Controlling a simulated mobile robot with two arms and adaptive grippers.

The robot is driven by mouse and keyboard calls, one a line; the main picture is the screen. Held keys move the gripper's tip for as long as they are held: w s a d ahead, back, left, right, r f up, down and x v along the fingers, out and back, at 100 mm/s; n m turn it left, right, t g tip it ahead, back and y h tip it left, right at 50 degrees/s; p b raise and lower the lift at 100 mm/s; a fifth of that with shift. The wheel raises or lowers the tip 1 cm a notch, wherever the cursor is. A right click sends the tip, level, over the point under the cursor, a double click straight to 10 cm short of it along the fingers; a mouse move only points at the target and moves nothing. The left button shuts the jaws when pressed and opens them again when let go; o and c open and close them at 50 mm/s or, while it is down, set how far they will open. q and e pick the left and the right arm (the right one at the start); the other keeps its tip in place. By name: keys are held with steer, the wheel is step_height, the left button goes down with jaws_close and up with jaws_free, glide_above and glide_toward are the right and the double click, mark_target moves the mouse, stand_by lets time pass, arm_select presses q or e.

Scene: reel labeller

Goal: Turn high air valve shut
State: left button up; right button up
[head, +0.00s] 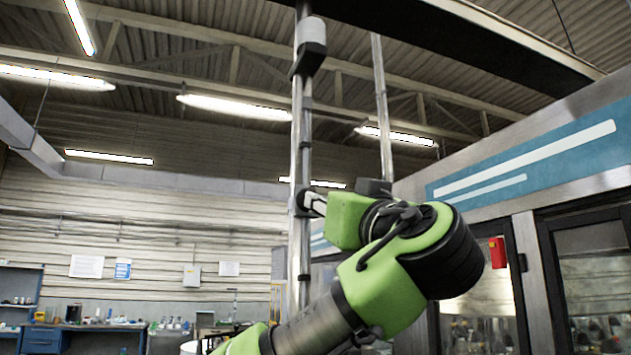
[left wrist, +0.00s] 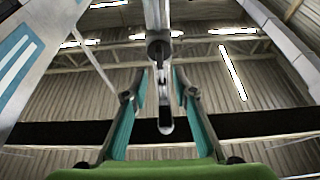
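The valve is on the upright metal pipe (head: 298,120). It shows as a dark round body (head: 303,203) with a pale lever (head: 317,204) pointing right, toward my left wrist. In the left wrist view, the lever (left wrist: 165,115) is a slotted bar hanging from a dark pivot below the pipe. My left gripper (left wrist: 161,86) is open, with one teal-padded finger on each side of the lever and visible gaps to both. In the head view, my green and black left wrist is just right of the pipe, and the fingers cannot be made out. My right gripper is not in view.
A machine cabinet with a teal panel (head: 530,160) and glass doors stands close on the right. A second thin pipe (head: 382,110) rises behind my wrist. A dark beam (head: 440,45) crosses overhead. A workbench (head: 75,335) is far off at lower left.

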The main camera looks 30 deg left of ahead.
arm_select(q)
steer(key=p+x, duration=0.3)
steer(key=x, duration=0.3)
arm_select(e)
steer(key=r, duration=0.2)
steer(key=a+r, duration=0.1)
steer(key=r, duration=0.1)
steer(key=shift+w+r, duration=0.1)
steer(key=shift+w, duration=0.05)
arm_select(q)
steer(key=shift+w+a, duration=0.1)
steer(key=shift+a, duration=0.05)
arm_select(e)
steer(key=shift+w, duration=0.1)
arm_select(q)
jaws_close()
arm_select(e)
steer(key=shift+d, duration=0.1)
